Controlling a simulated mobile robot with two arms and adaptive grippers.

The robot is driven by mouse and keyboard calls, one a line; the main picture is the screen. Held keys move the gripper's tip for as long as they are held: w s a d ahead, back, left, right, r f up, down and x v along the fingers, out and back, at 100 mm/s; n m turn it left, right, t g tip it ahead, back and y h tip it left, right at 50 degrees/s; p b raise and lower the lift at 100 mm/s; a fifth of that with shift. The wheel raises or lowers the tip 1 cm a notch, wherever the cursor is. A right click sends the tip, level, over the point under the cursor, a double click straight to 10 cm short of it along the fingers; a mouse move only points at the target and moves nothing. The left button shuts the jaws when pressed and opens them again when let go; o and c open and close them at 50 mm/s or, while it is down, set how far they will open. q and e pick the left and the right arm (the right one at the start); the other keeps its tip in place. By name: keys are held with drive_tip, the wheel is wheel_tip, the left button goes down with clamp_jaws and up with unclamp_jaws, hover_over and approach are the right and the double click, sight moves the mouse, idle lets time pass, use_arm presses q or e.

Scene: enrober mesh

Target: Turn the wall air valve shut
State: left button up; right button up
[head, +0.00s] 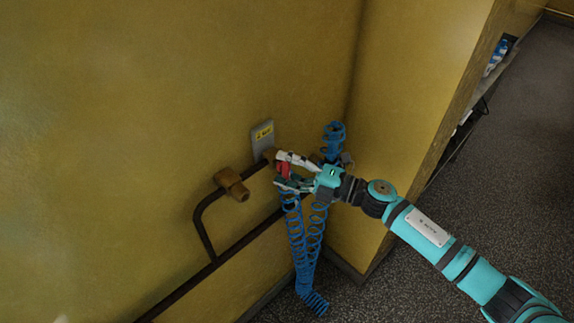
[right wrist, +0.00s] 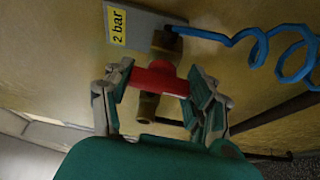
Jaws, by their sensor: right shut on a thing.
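The red valve handle (head: 284,171) is on the pipework at the yellow wall, below a grey plate with a yellow label (head: 263,133). My right gripper (head: 279,170) is shut on the handle, with one finger on each side. In the right wrist view the red handle (right wrist: 158,78) lies between the two finger pads (right wrist: 160,82), crosswise to the brass fittings (right wrist: 149,104). The label there reads "2 bar" (right wrist: 117,25). The fingers hide the handle's ends. My left gripper is not in view.
A blue coiled hose (head: 297,240) hangs right below the valve and reaches the floor. A brass fitting (head: 231,184) and a dark pipe (head: 204,235) are on the wall to the left. A wall corner stands close on the right. A shelf with a blue bottle (head: 496,56) is farther right.

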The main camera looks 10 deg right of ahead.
drive_tip(key=shift+f+n, duration=0.1)
drive_tip(key=shift+n, duration=0.2)
drive_tip(key=o, duration=1.2)
drive_tip(key=v, duration=1.2)
drive_tip(key=shift+r, duration=0.25)
